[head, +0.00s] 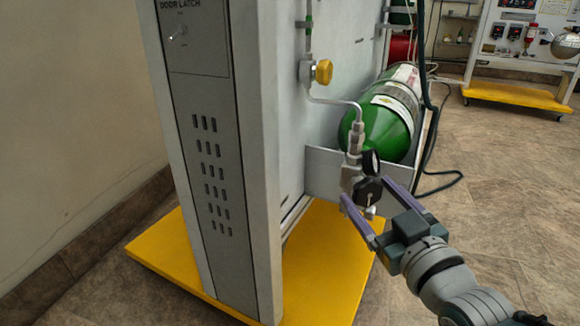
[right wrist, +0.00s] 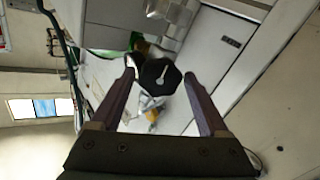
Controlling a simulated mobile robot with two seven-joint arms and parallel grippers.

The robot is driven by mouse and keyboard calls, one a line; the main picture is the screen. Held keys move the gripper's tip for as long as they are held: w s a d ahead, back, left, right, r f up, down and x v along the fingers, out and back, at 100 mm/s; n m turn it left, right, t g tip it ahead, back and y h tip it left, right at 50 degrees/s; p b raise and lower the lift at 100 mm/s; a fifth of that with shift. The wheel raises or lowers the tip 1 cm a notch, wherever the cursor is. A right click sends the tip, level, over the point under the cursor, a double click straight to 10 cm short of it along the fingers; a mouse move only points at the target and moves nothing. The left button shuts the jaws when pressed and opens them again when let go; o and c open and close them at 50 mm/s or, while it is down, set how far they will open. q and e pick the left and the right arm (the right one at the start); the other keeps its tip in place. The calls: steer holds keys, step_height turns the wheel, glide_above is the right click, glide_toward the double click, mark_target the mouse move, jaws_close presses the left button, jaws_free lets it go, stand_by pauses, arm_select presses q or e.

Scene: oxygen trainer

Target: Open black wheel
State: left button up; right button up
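The black wheel (head: 368,190) is on the valve fitting in front of the green cylinder (head: 388,128). In the right wrist view the black wheel (right wrist: 158,77) faces the camera, with a pale mark on its face. My right gripper (head: 364,190) is open, its two purple fingers on either side of the wheel. In the right wrist view the fingers (right wrist: 158,85) are spread wider than the wheel, with gaps on both sides, so they do not appear to grip it. My left gripper is in neither view.
A yellow knob (head: 323,72) sits on the pipe above the valve. A small round gauge (head: 371,162) is beside the wheel. The grey cabinet (head: 210,150) stands left on a yellow base (head: 325,265). Dark hoses hang right of the cylinder.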

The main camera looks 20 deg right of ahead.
steer(key=shift+o, duration=0.8)
steer(key=shift+s, duration=0.25)
steer(key=s+a+p, duration=0.1)
steer(key=s+p, duration=0.2)
steer(key=s, duration=0.6)
steer(key=shift+s+a+p, duration=0.15)
steer(key=shift+s+p, duration=0.1)
steer(key=shift+p, duration=0.1)
